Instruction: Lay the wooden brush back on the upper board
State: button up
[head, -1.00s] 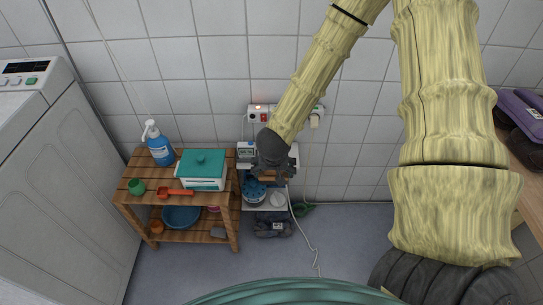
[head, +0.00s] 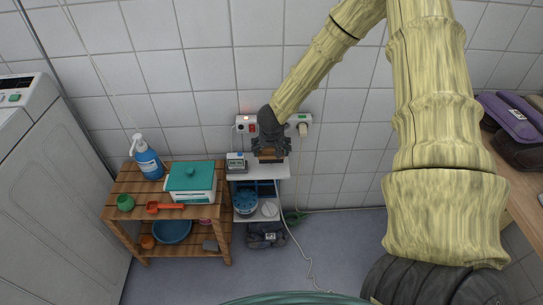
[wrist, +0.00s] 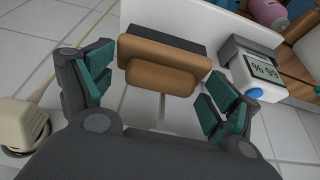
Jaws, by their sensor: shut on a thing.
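The wooden brush (wrist: 165,62) is a brown block with a dark strip along its far side. It sits between the teal-padded fingers of my gripper (wrist: 155,92), which is shut on it. In the head view the brush (head: 268,156) shows just below my gripper (head: 271,150), at the right part of the white upper board (head: 243,175). The board (wrist: 170,16) also shows behind the brush in the wrist view. I cannot tell whether the brush touches the board.
A small display device (head: 236,163) stands on the upper board's left part, close to the gripper's right finger in the wrist view (wrist: 258,68). A lower board holds a blue round item (head: 246,203). Left is a wooden rack (head: 128,186); a power strip (head: 246,124) is on the wall behind.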

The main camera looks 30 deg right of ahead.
aim_at(271, 155)
jog(key=shift+f+b, duration=0.55)
jog(key=shift+f, duration=1.2)
jog(key=shift+f, duration=0.35)
jog(key=shift+f, duration=0.15)
jog(key=o, duration=0.7)
